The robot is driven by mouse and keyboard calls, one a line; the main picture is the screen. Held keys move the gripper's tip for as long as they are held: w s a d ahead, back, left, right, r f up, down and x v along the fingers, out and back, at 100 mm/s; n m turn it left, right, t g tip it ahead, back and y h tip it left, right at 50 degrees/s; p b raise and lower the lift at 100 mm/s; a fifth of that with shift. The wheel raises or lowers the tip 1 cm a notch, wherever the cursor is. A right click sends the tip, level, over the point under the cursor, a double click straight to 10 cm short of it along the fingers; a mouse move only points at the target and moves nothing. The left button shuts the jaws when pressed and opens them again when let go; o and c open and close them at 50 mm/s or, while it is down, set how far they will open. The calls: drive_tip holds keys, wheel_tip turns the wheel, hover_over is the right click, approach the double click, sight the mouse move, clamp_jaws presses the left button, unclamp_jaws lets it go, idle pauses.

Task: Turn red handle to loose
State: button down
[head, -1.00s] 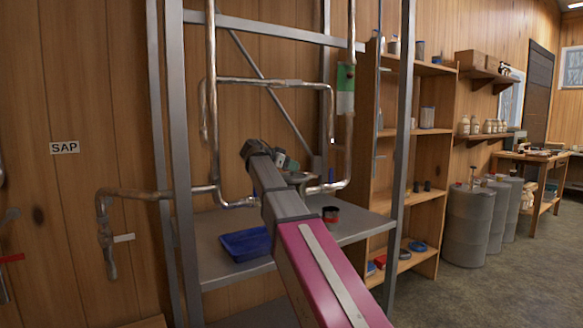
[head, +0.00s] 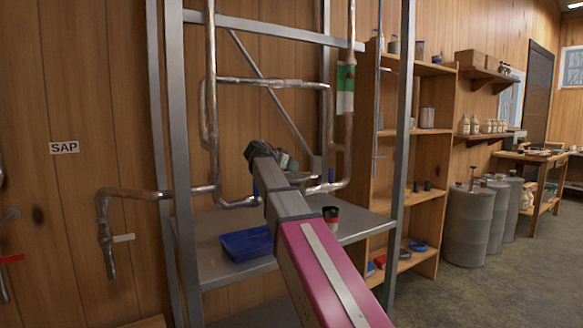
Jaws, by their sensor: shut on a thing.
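My gripper (head: 286,160) is at the far end of my arm, beside the lower pipe run in the metal frame. The jaws are mostly hidden behind my wrist, and so is what they are shut on. A red handle (head: 11,258) shows at the far left edge, well away from my gripper. No red handle can be made out at my gripper. Small blue levers stand on the pipe, one left (head: 255,188) and one right (head: 331,175) of my wrist.
The metal shelf (head: 215,225) holds a blue tray (head: 246,243). Frame posts (head: 400,150) stand close to my arm. A pipe with a white lever (head: 123,238) is on the left, below the SAP sign (head: 64,147). Wooden shelves and grey drums (head: 468,226) stand to the right, with open floor.

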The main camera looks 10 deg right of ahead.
drive_tip(key=n+t+y, duration=0.2)
drive_tip(key=n+t, duration=0.1)
drive_tip(key=shift+s+d, duration=0.1)
drive_tip(key=shift+s, duration=0.1)
drive_tip(key=n+t+y, duration=0.2)
drive_tip(key=n+y, duration=0.1)
drive_tip(key=shift+n+t+y, duration=0.3)
drive_tip(key=shift+n+y, duration=0.1)
drive_tip(key=n+t+y, duration=0.1)
drive_tip(key=n+y, duration=0.2)
drive_tip(key=shift+w+y, duration=0.15)
drive_tip(key=shift+y, duration=0.25)
drive_tip(key=n+y, duration=0.4)
drive_tip(key=shift+w+y, duration=0.1)
drive_tip(key=shift+y, duration=0.2)
drive_tip(key=n+g+y, duration=0.1)
drive_tip(key=n+y, duration=0.2)
drive_tip(key=shift+n+y, duration=0.4)
drive_tip(key=n+g+y, duration=0.3)
drive_tip(key=n+y, duration=0.1)
drive_tip(key=shift+w, duration=0.1)
drive_tip(key=n+g+y, duration=0.2)
drive_tip(key=n+g, duration=0.2)
drive_tip(key=shift+n+g, duration=0.3)
drive_tip(key=shift+n+g+y, duration=0.5)
drive_tip(key=shift+n+g, duration=0.4)
drive_tip(key=shift+g, duration=0.1)
drive_tip(key=shift+s+f+n+g, duration=0.1)
drive_tip(key=shift+s+n+g, duration=0.1)
drive_tip(key=shift+n+g, duration=0.15)
